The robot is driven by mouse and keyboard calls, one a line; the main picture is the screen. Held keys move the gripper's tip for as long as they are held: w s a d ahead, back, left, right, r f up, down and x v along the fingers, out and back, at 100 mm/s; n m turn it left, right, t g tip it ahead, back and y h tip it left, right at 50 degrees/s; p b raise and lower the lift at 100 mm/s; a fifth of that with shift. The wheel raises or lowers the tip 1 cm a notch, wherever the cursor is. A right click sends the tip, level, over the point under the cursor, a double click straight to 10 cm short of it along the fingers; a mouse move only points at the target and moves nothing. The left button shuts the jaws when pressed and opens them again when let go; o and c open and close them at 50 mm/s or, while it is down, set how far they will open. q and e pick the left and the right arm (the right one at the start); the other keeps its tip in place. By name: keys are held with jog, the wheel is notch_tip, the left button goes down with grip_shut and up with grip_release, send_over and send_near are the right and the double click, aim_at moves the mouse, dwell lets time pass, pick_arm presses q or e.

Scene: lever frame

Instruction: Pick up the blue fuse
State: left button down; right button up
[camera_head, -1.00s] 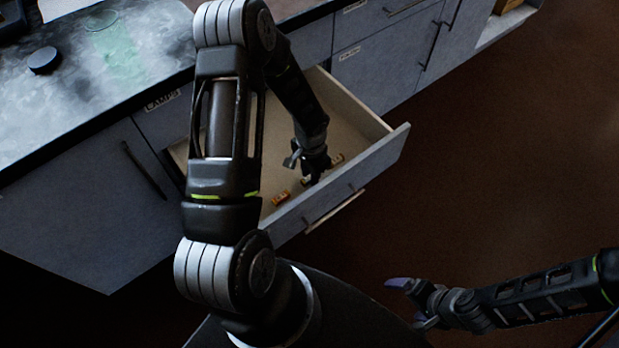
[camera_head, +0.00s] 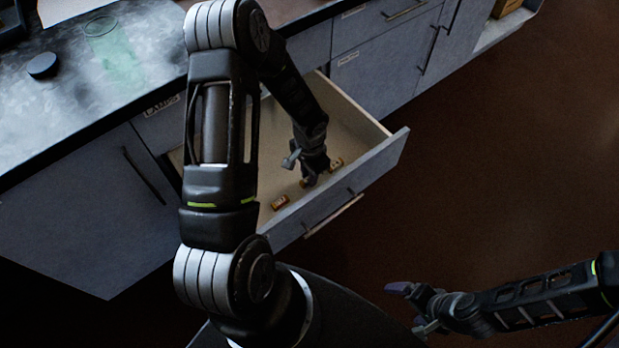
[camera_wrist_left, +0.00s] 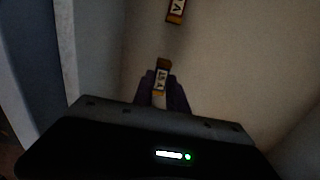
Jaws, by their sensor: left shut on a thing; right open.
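My left gripper (camera_head: 311,177) reaches down into the open drawer and is shut on a small fuse (camera_wrist_left: 161,75). In the left wrist view this fuse has a pale label with dark marks and brown-orange ends, and it sits between the fingertips. Its label is too small to read surely. A second, similar fuse (camera_wrist_left: 176,10) lies apart, farther up in that view. In the head view one orange-brown fuse (camera_head: 279,202) lies left of the gripper and another (camera_head: 336,164) to its right. I see no clearly blue fuse. My right gripper (camera_head: 411,308) is open and empty, over the floor.
The open drawer (camera_head: 385,150) has a raised front panel and side walls close around my left gripper. The grey counter (camera_head: 70,110) behind carries a dark round puck (camera_head: 43,65). More shut drawers stand to the right. The floor (camera_head: 500,180) is bare.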

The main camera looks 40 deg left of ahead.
pick_arm(q)
notch_tip(320, 180, up, 8)
jog(key=shift+r, duration=0.15)
pick_arm(e)
jog(key=shift+r, duration=0.2)
dwell(0.4)
pick_arm(q)
jog(key=w+d+r+n, duration=0.1)
jog(key=w+d+r, duration=0.4)
jog(key=r, duration=0.3)
jog(key=w+d+r+n, duration=0.2)
jog(key=w+d+r, duration=0.3)
jog(key=d+r, duration=0.2)
notch_tip(320, 180, up, 2)
jog(key=shift+d+r, duration=0.15)
pick_arm(e)
jog(key=shift+c, duration=0.4)
